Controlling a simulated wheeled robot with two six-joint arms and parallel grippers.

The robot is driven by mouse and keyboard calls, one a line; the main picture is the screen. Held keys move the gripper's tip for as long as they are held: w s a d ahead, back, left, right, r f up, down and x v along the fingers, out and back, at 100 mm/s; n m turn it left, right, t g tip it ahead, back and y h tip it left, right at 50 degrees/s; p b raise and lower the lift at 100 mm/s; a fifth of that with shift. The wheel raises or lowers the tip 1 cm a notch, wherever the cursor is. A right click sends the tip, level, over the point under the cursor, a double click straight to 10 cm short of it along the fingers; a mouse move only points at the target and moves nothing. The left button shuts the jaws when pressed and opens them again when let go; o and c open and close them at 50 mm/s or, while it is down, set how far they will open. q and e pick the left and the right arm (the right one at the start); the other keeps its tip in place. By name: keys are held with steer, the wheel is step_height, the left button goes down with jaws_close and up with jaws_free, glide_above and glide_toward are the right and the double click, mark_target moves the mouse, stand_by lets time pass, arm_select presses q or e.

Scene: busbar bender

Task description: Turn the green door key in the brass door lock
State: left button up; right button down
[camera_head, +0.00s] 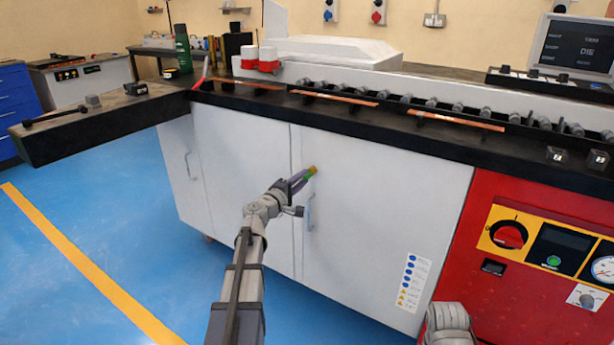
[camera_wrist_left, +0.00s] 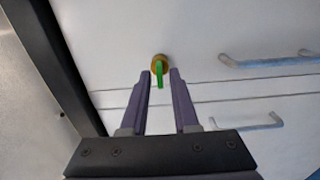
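The brass door lock (camera_head: 312,168) sits on the white cabinet door, above the door's handle. It also shows in the left wrist view (camera_wrist_left: 160,61) as a round brass disc. The green door key (camera_wrist_left: 159,75) sticks out of the lock; in the head view it is tiny and mostly hidden by my fingers. My left gripper (camera_wrist_left: 162,74) is open, with one finger on each side of the key. A small gap shows between the key and each finger. It also shows in the head view (camera_head: 304,177) close to the lock.
A pale door handle (camera_head: 309,211) is just below my left gripper. Another handle (camera_head: 188,166) is on the door to the left. The black worktop (camera_head: 345,112) overhangs the doors. A red control panel (camera_head: 535,255) stands at the right. Blue floor is clear at the left.

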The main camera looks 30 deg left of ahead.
arm_select(q)
steer(key=shift+w, duration=0.4)
jaws_close()
stand_by(0.5)
